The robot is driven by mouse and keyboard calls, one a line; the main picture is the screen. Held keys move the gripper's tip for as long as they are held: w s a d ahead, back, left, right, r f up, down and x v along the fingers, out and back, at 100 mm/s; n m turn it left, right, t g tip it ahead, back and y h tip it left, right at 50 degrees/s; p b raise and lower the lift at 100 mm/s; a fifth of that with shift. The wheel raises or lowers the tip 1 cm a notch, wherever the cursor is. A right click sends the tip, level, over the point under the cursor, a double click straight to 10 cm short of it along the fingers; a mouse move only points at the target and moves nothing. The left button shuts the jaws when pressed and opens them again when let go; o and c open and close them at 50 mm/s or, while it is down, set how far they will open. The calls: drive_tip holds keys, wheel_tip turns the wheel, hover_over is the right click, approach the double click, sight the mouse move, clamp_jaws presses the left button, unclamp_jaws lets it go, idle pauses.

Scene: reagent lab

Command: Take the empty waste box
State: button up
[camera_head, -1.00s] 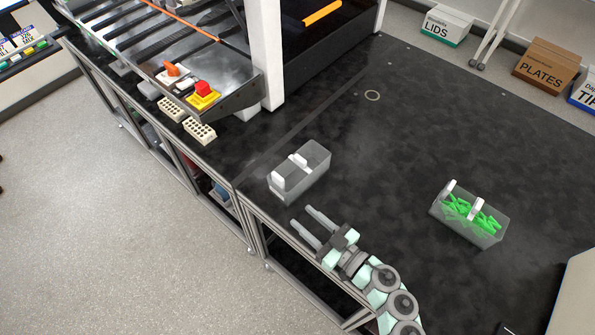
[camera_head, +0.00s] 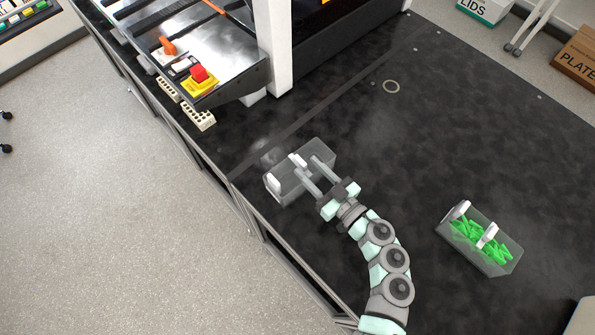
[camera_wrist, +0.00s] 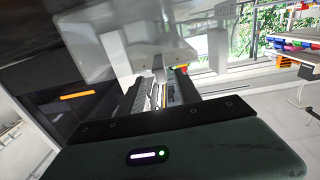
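The empty waste box (camera_head: 286,195) is a translucent grey open box with white upright tabs, standing near the front edge of the black bench in the head view. No green pieces show in it. My gripper (camera_head: 306,164) comes at it from the lower right. Its two fingers are spread apart and overlap the box in the picture. I cannot tell whether they touch it. In the wrist view a translucent box wall (camera_wrist: 110,42) fills the upper part, close to the camera. A second, similar box (camera_head: 480,238) holds green pieces, at the right.
A metal-topped machine with a red-and-yellow button (camera_head: 199,80) stands at the upper left. Beige hole blocks (camera_head: 198,117) lie beside it. A white post (camera_head: 273,45) rises behind the empty box.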

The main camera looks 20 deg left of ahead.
drive_tip(key=x, duration=0.7)
drive_tip(key=shift+s+a+r+b, duration=0.15)
drive_tip(key=shift+r+b, duration=0.15)
drive_tip(key=shift+c, duration=0.3)
clamp_jaws()
idle(0.7)
